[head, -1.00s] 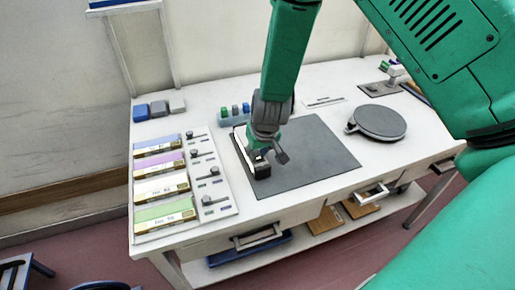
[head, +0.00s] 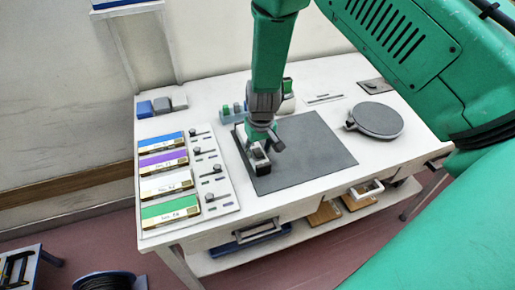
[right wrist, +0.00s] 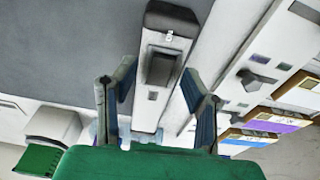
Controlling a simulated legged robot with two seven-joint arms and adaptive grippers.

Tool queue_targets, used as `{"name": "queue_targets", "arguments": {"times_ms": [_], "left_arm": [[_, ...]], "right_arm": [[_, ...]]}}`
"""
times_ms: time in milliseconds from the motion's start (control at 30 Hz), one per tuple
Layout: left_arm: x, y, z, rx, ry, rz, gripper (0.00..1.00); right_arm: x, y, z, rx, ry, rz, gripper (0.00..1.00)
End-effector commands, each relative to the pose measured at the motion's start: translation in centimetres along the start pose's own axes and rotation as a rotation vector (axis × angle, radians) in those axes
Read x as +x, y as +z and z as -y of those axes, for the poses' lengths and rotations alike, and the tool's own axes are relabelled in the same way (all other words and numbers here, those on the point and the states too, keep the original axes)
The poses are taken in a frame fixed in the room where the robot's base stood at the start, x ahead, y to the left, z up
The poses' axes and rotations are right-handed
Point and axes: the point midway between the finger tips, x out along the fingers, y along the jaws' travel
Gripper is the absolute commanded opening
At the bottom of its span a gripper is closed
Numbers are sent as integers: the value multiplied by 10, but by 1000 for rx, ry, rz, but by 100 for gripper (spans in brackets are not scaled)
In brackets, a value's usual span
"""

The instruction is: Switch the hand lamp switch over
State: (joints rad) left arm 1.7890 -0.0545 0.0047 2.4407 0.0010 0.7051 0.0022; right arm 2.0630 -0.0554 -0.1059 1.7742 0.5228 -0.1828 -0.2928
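The hand lamp lies on the dark mat in the head view, with a white body and a black end (head: 258,164). In the right wrist view its white body (right wrist: 146,112) runs between my fingers to a dark end, and its dark rocker switch (right wrist: 162,66) faces the camera. Which way the rocker is tipped is hard to tell. My right gripper (head: 263,143) is over the lamp. In the right wrist view its fingers (right wrist: 160,92) are spread, one on each side of the lamp, with nothing gripped. My left gripper is not in view.
The dark mat (head: 312,150) has free room to the right. A panel (head: 215,185) with coloured labels and several levers is at the left. A round grey plate (head: 379,120) stands at the right. Small blue and grey blocks (head: 161,104) and a green-white object (head: 287,96) are at the back.

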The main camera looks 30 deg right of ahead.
Motion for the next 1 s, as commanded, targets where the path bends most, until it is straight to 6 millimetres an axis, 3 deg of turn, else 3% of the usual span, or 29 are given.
{"name": "queue_targets", "arguments": {"times_ms": [267,700,1000], "left_arm": [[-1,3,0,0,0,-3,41],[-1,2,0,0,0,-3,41],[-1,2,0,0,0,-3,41]], "right_arm": [[-17,-2,0,0,-1,-3,40],[-102,-2,0,0,0,-2,40],[-118,-1,0,-1,0,2,40]]}}
